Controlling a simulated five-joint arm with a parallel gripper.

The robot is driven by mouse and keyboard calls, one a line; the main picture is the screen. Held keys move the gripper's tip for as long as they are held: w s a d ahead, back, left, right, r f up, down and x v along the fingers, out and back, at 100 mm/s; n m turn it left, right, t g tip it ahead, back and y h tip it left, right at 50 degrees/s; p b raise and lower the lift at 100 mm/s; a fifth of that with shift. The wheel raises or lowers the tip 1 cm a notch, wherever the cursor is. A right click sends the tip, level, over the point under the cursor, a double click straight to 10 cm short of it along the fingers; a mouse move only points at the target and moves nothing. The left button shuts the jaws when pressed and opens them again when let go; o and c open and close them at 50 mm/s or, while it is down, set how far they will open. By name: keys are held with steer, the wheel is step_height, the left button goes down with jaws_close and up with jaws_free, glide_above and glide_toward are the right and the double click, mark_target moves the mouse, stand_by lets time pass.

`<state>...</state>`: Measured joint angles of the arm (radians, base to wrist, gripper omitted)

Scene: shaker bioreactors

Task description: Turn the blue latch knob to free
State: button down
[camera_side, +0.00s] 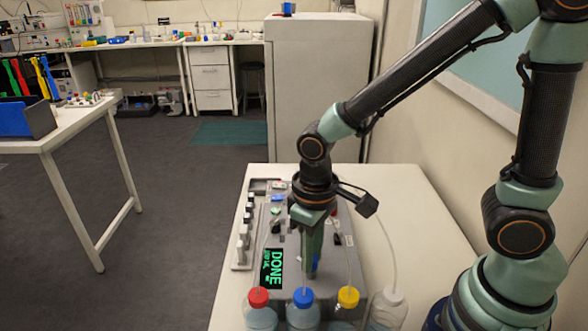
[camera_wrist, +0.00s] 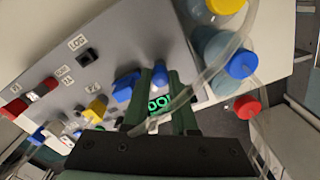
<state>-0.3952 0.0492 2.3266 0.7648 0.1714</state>
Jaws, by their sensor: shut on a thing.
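The blue latch knob (camera_wrist: 125,86) is on the grey panel, beside and partly behind the fingertips in the wrist view. In the side view a bit of it (camera_side: 316,263) shows at the right of the fingers. My gripper (camera_wrist: 160,76) points down at the panel and is shut on the knob. The left finger hides part of the knob, so its exact grip and angle are hard to tell. A black square fitting (camera_wrist: 88,55) sits by a lock label.
The green display (camera_side: 272,268) reads DONE. Bottles with red (camera_side: 258,297), blue (camera_side: 303,297) and yellow (camera_side: 348,297) caps stand at the near edge, with tubes rising close to my gripper. A yellow knob (camera_wrist: 96,108) and red knobs (camera_wrist: 47,86) are also on the panel.

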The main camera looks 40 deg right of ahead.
steer(key=n, duration=0.4)
steer(key=shift+n, duration=2.2)
steer(key=c, duration=0.7)
jaws_free()
steer(key=shift+r, duration=0.1)
step_height(320, 180, up, 12)
